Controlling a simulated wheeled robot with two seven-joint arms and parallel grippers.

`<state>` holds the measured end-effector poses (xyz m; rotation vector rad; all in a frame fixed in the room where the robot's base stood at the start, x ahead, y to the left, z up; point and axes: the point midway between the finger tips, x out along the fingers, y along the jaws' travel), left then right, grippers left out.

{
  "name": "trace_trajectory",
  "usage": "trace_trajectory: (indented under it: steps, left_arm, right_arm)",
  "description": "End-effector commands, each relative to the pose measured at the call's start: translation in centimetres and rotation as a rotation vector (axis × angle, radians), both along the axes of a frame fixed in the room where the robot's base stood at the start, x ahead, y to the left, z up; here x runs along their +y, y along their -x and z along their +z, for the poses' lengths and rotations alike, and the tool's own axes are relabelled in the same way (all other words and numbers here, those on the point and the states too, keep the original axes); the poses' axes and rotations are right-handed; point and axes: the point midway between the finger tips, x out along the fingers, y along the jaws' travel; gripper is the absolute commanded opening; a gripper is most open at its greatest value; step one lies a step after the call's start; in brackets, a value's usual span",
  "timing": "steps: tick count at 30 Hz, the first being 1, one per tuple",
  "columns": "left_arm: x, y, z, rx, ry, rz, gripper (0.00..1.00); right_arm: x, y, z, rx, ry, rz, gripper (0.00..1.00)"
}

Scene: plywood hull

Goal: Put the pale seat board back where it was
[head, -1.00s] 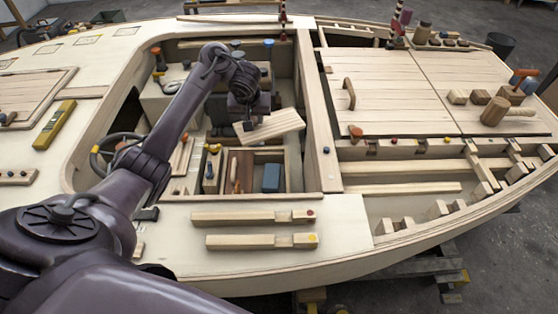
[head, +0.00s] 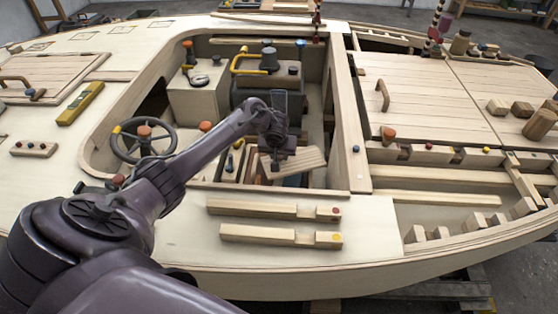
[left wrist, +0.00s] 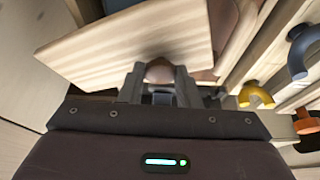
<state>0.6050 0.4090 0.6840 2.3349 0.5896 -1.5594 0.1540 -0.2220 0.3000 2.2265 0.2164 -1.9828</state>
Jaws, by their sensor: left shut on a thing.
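The pale seat board (head: 304,158) is a light wood plank with visible grain. My left gripper (head: 276,162) is shut on it, and it sits tilted over the open seat locker (head: 226,177) in the cockpit, hiding much of that locker. In the left wrist view the board (left wrist: 125,45) spans the top, and the fingers of my left gripper (left wrist: 160,84) close on a brown round knob (left wrist: 159,72) at its edge. Whether the board touches the locker's rim I cannot tell. My right gripper is not in view.
A steering wheel (head: 143,141) stands left of my forearm. A dark engine box (head: 266,92) with a yellow pipe (head: 236,62) is behind the gripper. Two notched wood bars (head: 270,208) lie on the near deck. A pale cross rail (head: 350,140) bounds the cockpit on the right.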

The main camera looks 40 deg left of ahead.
Motion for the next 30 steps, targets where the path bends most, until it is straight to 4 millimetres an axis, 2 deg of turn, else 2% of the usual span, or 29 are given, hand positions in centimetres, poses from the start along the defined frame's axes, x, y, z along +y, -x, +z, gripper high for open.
trace_trajectory:
  steps: [1,4,13,27,28,30]
  left_arm:
    - [0.0,0.0,-0.9,0.000,0.000,0.000,0.02]
    - [0.0,0.0,-1.7,-0.001,0.000,-0.001,0.02]
    - [0.0,-0.1,-1.8,-0.002,0.000,0.000,0.02]
    - [0.0,0.0,-2.9,-0.002,0.000,0.000,0.02]
    - [0.0,0.0,-3.0,-0.001,0.000,0.000,0.31]
    - [0.0,0.0,-3.0,-0.001,0.000,0.000,0.40]
  right_arm:
    - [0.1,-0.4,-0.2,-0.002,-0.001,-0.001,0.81]
    - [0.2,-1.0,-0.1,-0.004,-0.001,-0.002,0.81]
    - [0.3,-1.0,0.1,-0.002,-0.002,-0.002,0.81]
    - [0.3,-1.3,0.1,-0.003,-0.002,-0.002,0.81]
    - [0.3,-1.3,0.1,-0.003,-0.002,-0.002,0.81]
    - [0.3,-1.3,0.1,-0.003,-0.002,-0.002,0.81]
